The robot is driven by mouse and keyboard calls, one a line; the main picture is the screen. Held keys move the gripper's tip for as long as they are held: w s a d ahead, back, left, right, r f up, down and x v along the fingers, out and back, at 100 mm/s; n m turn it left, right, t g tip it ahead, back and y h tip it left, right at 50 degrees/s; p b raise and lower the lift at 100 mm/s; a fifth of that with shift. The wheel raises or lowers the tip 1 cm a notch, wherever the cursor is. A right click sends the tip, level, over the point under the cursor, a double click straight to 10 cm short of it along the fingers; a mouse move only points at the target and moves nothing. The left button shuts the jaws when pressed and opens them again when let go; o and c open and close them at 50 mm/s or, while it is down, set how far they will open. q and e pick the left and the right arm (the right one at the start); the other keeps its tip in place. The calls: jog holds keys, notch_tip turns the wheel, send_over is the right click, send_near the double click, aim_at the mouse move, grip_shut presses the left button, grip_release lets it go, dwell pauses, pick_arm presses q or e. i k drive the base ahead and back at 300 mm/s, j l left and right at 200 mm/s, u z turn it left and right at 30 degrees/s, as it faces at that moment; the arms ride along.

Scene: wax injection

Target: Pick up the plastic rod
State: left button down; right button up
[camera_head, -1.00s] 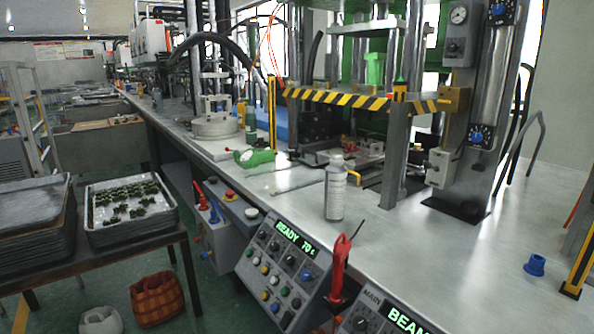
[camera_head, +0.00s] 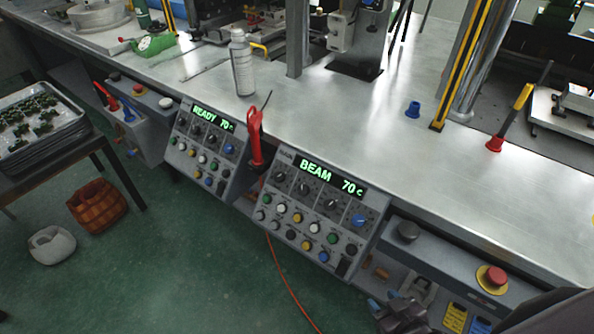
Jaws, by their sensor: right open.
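A thin pale strip (camera_head: 205,70), which may be the plastic rod, lies flat on the metal bench at the upper left of the head view. It is too small to be certain. My right gripper (camera_head: 400,304) shows at the bottom edge, below the front of the bench, open and far from that strip. It is partly cut off by the picture edge, and I see nothing held in it. My left gripper is not in view.
A white bottle (camera_head: 242,66) and a blue cone-shaped piece (camera_head: 412,109) stand on the bench (camera_head: 345,125). A red handle (camera_head: 256,138) rises between two control panels at its front edge. A red stop button (camera_head: 492,276) sits lower right. The right bench top is mostly clear.

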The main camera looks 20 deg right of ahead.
aim_at(528, 87)
jog(key=z, duration=1.75)
